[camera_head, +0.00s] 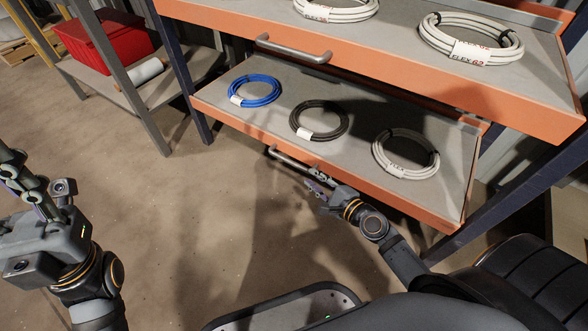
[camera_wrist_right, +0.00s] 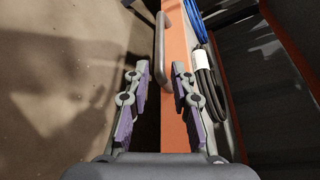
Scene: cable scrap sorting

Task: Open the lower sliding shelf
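The lower sliding shelf (camera_head: 262,115) is a grey tray with an orange front edge, below the upper shelf. Its grey bar handle (camera_head: 288,158) is on that edge, left of its middle. My right gripper (camera_head: 318,184) is at the front edge, close to the handle's right end. In the right wrist view the gripper (camera_wrist_right: 159,68) is open, and the handle (camera_wrist_right: 160,38) shows in line with the gap between its fingers. Gaps show on both sides, so it is not gripped. My left gripper (camera_head: 28,185) is at the far left, away from the shelf; its opening is unclear.
Blue (camera_head: 255,90), black (camera_head: 319,120) and grey-white (camera_head: 405,154) cable coils lie on the lower shelf. The upper shelf (camera_head: 390,65) overhangs it and carries white coils. A red bin (camera_head: 100,42) stands on a rack at left. The floor (camera_head: 190,210) in front is clear.

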